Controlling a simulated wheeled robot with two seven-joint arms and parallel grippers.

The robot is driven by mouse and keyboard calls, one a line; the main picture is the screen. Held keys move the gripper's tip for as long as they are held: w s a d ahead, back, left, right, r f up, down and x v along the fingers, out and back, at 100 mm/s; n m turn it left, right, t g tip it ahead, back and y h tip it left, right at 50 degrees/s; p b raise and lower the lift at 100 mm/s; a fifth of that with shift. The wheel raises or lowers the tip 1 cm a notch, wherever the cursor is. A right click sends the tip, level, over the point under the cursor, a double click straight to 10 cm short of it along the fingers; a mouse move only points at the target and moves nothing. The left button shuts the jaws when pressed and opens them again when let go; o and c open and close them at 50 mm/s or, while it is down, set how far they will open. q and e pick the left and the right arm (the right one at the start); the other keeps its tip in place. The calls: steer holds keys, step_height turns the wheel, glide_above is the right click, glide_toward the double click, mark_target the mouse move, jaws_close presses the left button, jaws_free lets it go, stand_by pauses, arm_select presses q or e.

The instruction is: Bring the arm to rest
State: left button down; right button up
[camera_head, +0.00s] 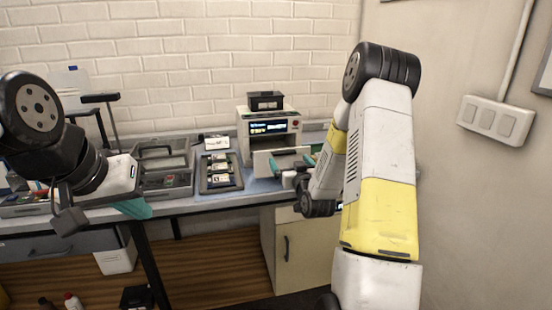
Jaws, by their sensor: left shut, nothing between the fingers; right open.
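My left gripper (132,208) hangs at the left, in front of the table's front edge, with its teal fingertips together and nothing between them. My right arm comes down the right side, and its forearm hides part of the bench. My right gripper (298,158) is at the front of a white machine (243,142) with a lit display, by the machine's pale front panel (266,162). Its teal fingertips are apart. Whether it touches the panel I cannot tell. No sealed cylinder can be made out.
A black bin (265,101) sits on the machine. A dark tray with cards (220,173) and an open grey case (163,182) stand on the table to its left. A wall switch plate (495,119) is at the right. A cabinet (300,248) stands below.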

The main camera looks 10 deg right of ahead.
steer(key=shift+s, duration=1.2)
steer(key=shift+r, duration=0.1)
steer(key=s+a+r+g, duration=0.4)
steer(key=s+r+g, duration=0.2)
steer(key=s+r, duration=0.4)
steer(key=s+a+r+g, duration=0.1)
steer(key=s+g, duration=0.1)
steer(key=s, duration=0.6)
steer(key=s+a+g+y, duration=0.1)
steer(key=s+g, duration=0.1)
steer(key=s, duration=0.5)
steer(key=s+a+r+g, duration=0.1)
steer(key=s+a, duration=0.1)
steer(key=s, duration=0.6)
steer(key=shift+s+r+g+y, duration=0.3)
steer(key=shift+g, duration=0.1)
steer(key=shift+a, duration=0.1)
steer(key=shift+c, duration=0.4)
